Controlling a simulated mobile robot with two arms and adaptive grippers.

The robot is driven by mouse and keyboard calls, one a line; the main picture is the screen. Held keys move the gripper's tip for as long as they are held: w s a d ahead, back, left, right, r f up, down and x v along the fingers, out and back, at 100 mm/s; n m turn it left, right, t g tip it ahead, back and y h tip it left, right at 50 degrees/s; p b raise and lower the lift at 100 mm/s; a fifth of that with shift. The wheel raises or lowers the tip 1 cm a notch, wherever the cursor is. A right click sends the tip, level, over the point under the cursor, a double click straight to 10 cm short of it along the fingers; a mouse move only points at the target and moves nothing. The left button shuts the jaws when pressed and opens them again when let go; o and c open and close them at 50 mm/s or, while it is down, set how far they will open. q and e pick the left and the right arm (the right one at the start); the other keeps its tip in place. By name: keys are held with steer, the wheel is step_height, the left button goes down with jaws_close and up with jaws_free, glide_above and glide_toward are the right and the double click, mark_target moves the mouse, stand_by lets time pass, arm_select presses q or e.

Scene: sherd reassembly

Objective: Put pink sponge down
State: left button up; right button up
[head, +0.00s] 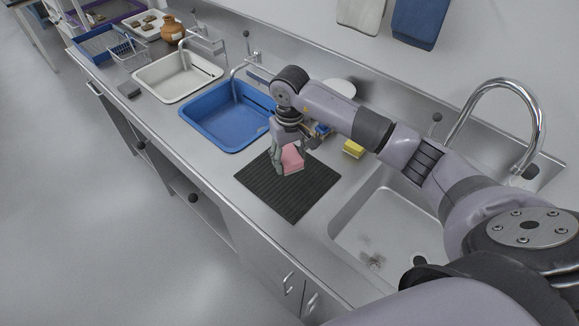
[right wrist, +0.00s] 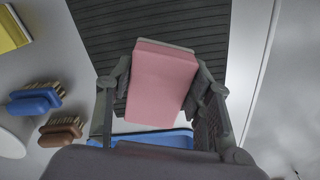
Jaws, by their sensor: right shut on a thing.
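The pink sponge (head: 291,159) is between the fingers of my right gripper (head: 289,163), over the black ribbed mat (head: 301,196). In the right wrist view the pink sponge (right wrist: 162,84) fills the space between both fingertips of my right gripper (right wrist: 163,85), which is shut on it. The ribbed mat (right wrist: 205,18) lies behind the sponge in that view. I cannot tell whether the sponge touches the mat. My left gripper is not in view.
A yellow sponge (head: 353,149) lies right of the mat. A blue brush (right wrist: 35,102) and a brown brush (right wrist: 61,130) lie beside it. A blue basin (head: 213,141) is left of the mat and a steel sink (head: 345,222) is right. The counter's front edge is close.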

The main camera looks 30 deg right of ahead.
mark_target(290, 178)
steer(key=shift+f, duration=1.05)
step_height(290, 178, down, 3)
steer(key=shift+f+p, duration=0.2)
steer(key=shift+p, duration=0.4)
steer(key=shift+f, duration=0.2)
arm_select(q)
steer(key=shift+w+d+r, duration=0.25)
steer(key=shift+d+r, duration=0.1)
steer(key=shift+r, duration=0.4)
arm_select(e)
steer(key=shift+f+b, duration=0.2)
steer(key=shift+b, duration=0.15)
steer(key=o, duration=1)
steer(key=shift+r, duration=0.1)
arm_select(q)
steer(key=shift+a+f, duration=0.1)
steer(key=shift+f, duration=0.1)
arm_select(e)
steer(key=shift+o, duration=0.2)
